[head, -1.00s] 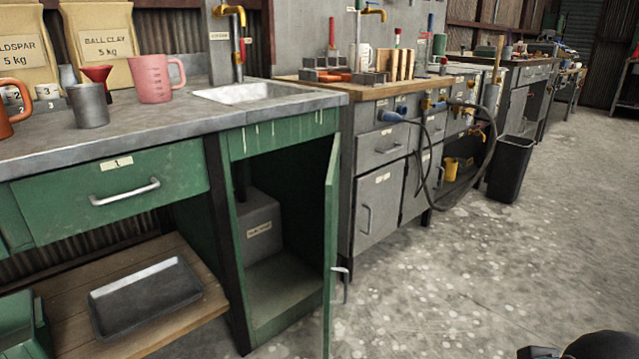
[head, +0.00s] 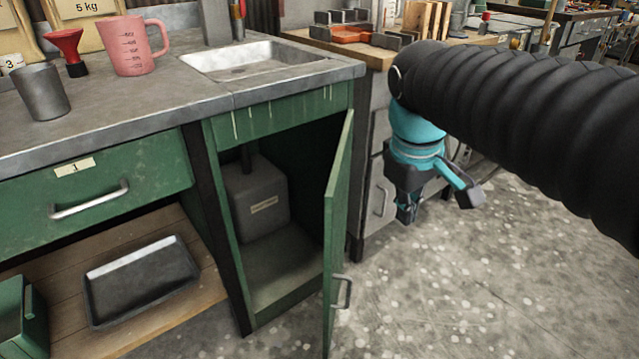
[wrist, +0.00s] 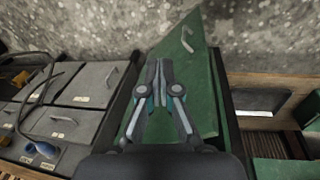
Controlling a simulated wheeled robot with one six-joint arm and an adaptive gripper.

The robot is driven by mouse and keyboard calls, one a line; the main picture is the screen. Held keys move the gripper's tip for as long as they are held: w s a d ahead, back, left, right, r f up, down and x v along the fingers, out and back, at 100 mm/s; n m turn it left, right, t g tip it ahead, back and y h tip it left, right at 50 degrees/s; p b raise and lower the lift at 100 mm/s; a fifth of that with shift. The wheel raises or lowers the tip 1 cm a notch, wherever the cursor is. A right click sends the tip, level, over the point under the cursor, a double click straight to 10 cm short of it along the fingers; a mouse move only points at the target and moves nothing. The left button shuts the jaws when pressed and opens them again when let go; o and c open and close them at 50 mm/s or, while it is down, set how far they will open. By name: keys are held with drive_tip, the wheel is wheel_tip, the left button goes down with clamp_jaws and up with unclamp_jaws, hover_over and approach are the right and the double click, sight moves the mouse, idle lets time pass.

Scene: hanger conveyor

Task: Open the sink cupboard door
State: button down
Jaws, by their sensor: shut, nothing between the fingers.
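The sink cupboard door (head: 340,230) is green and stands swung wide open, hinged at the right of the cupboard, with its metal handle (head: 342,292) near the free edge. Inside the sink cupboard (head: 290,282) a grey labelled box (head: 258,198) stands beneath the sink (head: 252,60). My gripper (head: 407,212) hangs to the right of the door in the head view, apart from the handle. In the wrist view my gripper (wrist: 160,65) is shut and empty, its fingers in front of the green door (wrist: 207,100), with the handle (wrist: 187,38) beyond the fingertips.
Grey cabinets (head: 380,195) stand just right of the door. The green drawer (head: 95,190) and a shelf with a dark tray (head: 140,282) are to the left. A pink jug (head: 133,45) and a metal cup (head: 42,92) stand on the counter. The concrete floor (head: 480,285) at right is clear.

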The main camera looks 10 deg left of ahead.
sight(336, 185)
drive_tip(key=w+a+r+n+p, duration=0.1)
drive_tip(key=a+n, duration=0.1)
drive_tip(key=a, duration=0.2)
drive_tip(key=w+a+r+n+g+h+p, duration=0.1)
drive_tip(key=w+a, duration=0.1)
drive_tip(key=a, duration=0.2)
drive_tip(key=w+a+r+n+p, duration=0.1)
drive_tip(key=w+a+r+n, duration=0.1)
drive_tip(key=a, duration=0.3)
drive_tip(key=shift+a+n+h, duration=0.1)
drive_tip(key=shift+n+h, duration=0.2)
drive_tip(key=shift+h, duration=0.1)
drive_tip(key=a+n+h+p, duration=0.2)
drive_tip(key=a+n+p, duration=0.15)
drive_tip(key=a, duration=0.65)
drive_tip(key=d+f+b, duration=0.2)
drive_tip(key=d+f, duration=0.5)
drive_tip(key=f, duration=0.2)
drive_tip(key=shift+w+d+f+g, duration=0.2)
drive_tip(key=shift+d+f+g, duration=0.05)
drive_tip(key=shift+g, duration=0.05)
